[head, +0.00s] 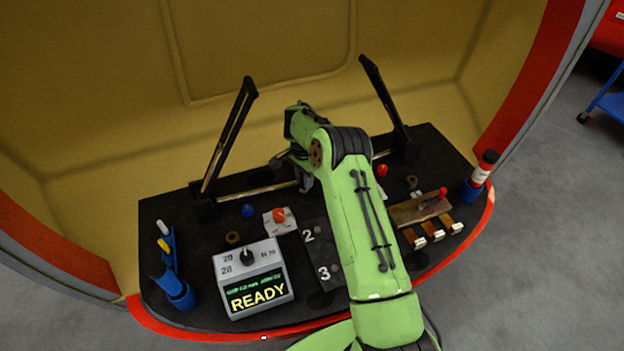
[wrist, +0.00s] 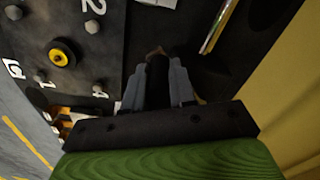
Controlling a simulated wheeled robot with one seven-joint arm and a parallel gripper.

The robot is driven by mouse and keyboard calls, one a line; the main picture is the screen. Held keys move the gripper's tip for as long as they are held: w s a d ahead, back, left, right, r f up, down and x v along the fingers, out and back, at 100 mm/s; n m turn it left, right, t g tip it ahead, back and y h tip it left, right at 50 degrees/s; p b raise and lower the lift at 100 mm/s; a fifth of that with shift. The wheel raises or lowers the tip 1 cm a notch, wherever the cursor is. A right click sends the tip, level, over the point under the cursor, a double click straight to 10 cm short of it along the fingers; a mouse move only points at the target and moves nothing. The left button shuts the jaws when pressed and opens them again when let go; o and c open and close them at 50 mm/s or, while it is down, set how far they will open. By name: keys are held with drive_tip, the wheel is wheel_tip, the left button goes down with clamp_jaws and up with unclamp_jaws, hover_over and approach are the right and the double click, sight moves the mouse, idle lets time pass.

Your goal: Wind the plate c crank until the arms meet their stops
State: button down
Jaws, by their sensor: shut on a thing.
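My gripper (wrist: 158,66) is shut on a dark handle-like piece with a brownish end (wrist: 157,52), which looks like the crank; the fingers hide most of it. In the head view my gripper (head: 291,168) is low over the back middle of the black bench, largely hidden by my green arm. Two black arms stand raised and tilted, the left arm (head: 231,132) and the right arm (head: 383,92). Their stops cannot be made out. A dark plate with white numerals (wrist: 72,22) shows in the wrist view, with bolts and a yellow-ringed part (wrist: 62,54).
A shiny rod (head: 262,189) runs along the back of the bench (head: 160,215). A grey box reading READY (head: 254,279) stands at front left. Blue holders (head: 178,292), a red knob (head: 280,216) and a brown block (head: 418,208) surround my arm. The yellow shell (head: 110,110) closes the back.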

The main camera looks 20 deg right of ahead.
drive_tip(key=shift+w+a+r+m, duration=0.25)
drive_tip(key=shift+w+a+m, duration=0.55)
drive_tip(key=shift+m, duration=0.4)
drive_tip(key=shift+r, duration=0.15)
drive_tip(key=c, duration=1.2)
unclamp_jaws()
drive_tip(key=shift+w+a, duration=0.1)
drive_tip(key=shift+w, duration=0.05)
drive_tip(key=shift+o, duration=1.4)
drive_tip(key=shift+w+a+f, duration=0.1)
drive_tip(key=shift+a+f, duration=0.05)
drive_tip(key=shift+f, duration=0.1)
wheel_tip(320, 180, up, 16)
drive_tip(key=p, duration=0.4)
drive_tip(key=shift+s+d+f, duration=0.15)
drive_tip(key=shift+s+d, duration=0.05)
